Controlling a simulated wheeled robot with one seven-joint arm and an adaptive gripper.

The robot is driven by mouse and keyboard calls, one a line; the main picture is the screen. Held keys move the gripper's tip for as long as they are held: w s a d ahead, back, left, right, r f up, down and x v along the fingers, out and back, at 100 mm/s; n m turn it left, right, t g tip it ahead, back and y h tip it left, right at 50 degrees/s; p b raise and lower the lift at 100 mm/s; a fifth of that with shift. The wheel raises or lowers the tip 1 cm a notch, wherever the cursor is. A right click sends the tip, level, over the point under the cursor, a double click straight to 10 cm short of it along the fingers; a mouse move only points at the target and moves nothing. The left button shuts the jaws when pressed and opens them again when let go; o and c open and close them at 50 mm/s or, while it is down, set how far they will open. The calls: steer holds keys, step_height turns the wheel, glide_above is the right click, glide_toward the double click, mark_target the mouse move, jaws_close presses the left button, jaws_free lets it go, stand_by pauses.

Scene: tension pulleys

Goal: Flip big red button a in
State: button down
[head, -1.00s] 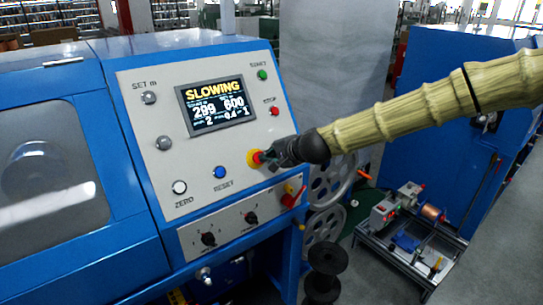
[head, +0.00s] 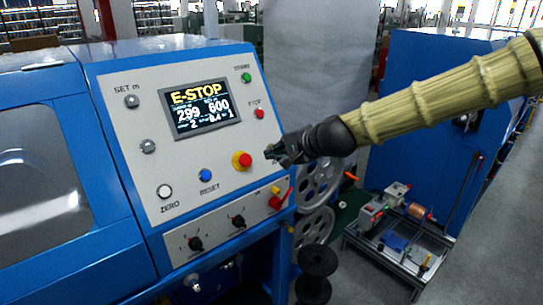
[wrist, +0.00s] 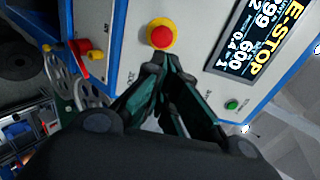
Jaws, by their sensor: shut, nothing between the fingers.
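The big red button (head: 244,160) sits on a yellow collar on the grey panel of the blue machine, below and right of the screen. In the wrist view the red button (wrist: 161,36) shows just beyond my fingertips. My gripper (head: 270,155) is shut and empty, a little to the right of the button and apart from it in the head view. The wrist view shows the closed fingers (wrist: 168,68) pointing at the button. The screen (head: 201,106) reads E-STOP. Whether the button is pressed in cannot be told from its shape.
The panel also carries a green button (head: 246,77), a small red button (head: 259,114), a blue button (head: 205,175) and a white button (head: 164,191). A red lever (head: 282,200) sticks out at the lower right. Pulleys (head: 319,184) and a wheeled cart (head: 400,240) stand to the right.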

steer(key=shift+v, duration=0.85)
steer(key=s+d+f+n+g+h, duration=0.15)
steer(key=s+f, duration=0.35)
steer(key=f, duration=0.7)
steer(key=s+d+f+n+g+h, duration=0.1)
steer(key=s+d+f+g, duration=0.3)
steer(key=f, duration=0.8)
steer(key=s+d+f+n+t+h, duration=0.15)
steer(key=s+f, duration=0.45)
steer(key=f, duration=0.6)
steer(key=s+d+f+n+g+h, duration=0.1)
steer(key=s+d+f+n, duration=0.1)
steer(key=s+f, duration=0.4)
steer(key=s+d+f+n+g+h, duration=0.1)
steer(key=s+d+f, duration=0.3)
steer(key=s, duration=1)
steer(key=s+d+f+n+g+h, duration=0.1)
steer(key=s+d+f+n+g, duration=0.2)
steer(key=s+f, duration=0.5)
steer(key=shift+s+d+f, duration=0.4)
steer(key=shift+s, duration=0.7)
